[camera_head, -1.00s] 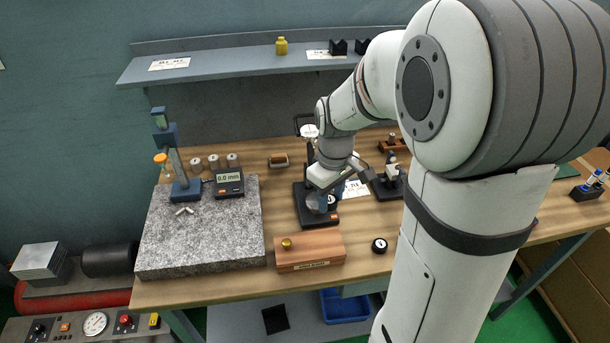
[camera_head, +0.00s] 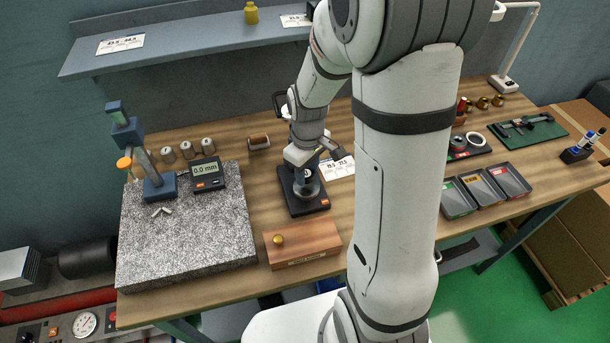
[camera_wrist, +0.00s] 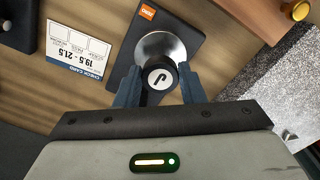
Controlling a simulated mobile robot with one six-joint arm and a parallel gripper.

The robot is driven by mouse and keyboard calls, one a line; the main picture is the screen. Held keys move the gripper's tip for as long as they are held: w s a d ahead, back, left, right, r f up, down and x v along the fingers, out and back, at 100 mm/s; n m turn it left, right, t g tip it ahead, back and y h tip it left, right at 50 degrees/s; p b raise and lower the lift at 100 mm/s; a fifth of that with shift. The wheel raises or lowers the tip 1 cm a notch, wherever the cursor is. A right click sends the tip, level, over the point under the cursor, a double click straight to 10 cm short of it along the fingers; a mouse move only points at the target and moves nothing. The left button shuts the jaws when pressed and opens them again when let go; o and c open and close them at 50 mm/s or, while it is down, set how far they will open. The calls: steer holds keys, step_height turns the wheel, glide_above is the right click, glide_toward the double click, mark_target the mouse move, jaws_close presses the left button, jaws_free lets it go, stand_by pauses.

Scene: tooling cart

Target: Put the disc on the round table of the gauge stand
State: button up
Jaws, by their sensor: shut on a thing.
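The disc, dark with a white top bearing a black mark, shows in the wrist view (camera_wrist: 160,78) and the head view (camera_head: 308,174). My gripper (camera_wrist: 158,88) is shut on it, with one finger on each side. The shiny round table (camera_wrist: 162,47) of the gauge stand lies under and beyond the disc; in the head view the round table (camera_head: 309,189) shows just below it. I cannot tell whether disc and table touch. The stand's black base (camera_head: 298,205) has an orange label. My arm hides most of the stand's upper part.
A wooden block with a brass knob (camera_head: 304,245) sits in front of the stand. A granite plate (camera_head: 185,240) with a digital readout (camera_head: 207,174) is at left. A check card (camera_head: 337,168) lies right of the stand. Trays (camera_head: 483,189) stand farther right.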

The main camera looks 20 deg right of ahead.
mark_target(307, 174)
steer(key=shift+f, duration=1.35)
steer(key=shift+f, duration=0.25)
steer(key=o, duration=1.1)
steer(key=shift+r, duration=0.1)
step_height(307, 174, up, 12)
steer(key=s+r+m+t, duration=0.1)
steer(key=s+r+m, duration=0.1)
steer(key=s, duration=0.2)
steer(key=s+r+m+t, duration=0.1)
steer(key=s+r+m, duration=0.1)
steer(key=s, duration=0.3)
steer(key=s+r+m+t, duration=0.1)
steer(key=s+r+m, duration=0.1)
steer(key=s, duration=0.3)
steer(key=shift+s+a+r+m+b, duration=0.15)
steer(key=shift+r+m+b, duration=0.05)
steer(key=shift+r, duration=0.15)
steer(key=shift+s+a+r+m+b, duration=0.1)
steer(key=shift+a+r+m+b, duration=0.1)
steer(key=shift+r, duration=0.1)
